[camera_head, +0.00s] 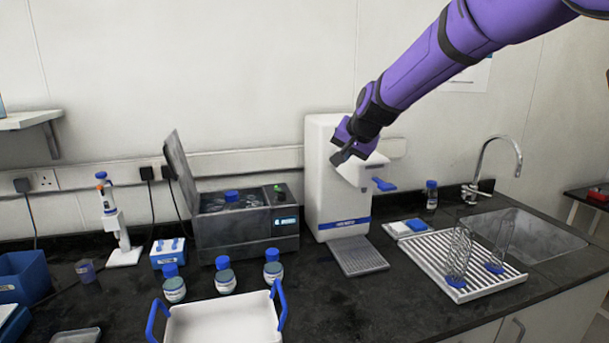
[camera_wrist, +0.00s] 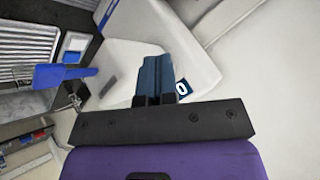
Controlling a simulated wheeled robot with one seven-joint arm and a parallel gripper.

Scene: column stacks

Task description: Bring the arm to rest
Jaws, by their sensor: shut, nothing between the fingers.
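My purple arm reaches in from the top right of the head view. My gripper (camera_head: 341,157) is in front of the upper part of the white dispenser (camera_head: 324,190), above the counter. In the wrist view the fingers of my gripper (camera_wrist: 160,62) lie together, with nothing between them. The white dispenser body (camera_wrist: 135,60) fills much of the wrist view behind them. Its blue lever (camera_head: 384,185) is just right of my gripper in the head view, and it also shows at the left of the wrist view (camera_wrist: 62,75). I cannot tell whether my gripper touches the dispenser.
A water bath (camera_head: 247,243) with a raised lid stands left of the dispenser. Several blue-capped bottles (camera_head: 225,280) and a white tray with blue handles (camera_head: 222,322) are in front. A draining rack (camera_head: 478,289) and a sink (camera_head: 535,238) are at right. The counter's front right is clear.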

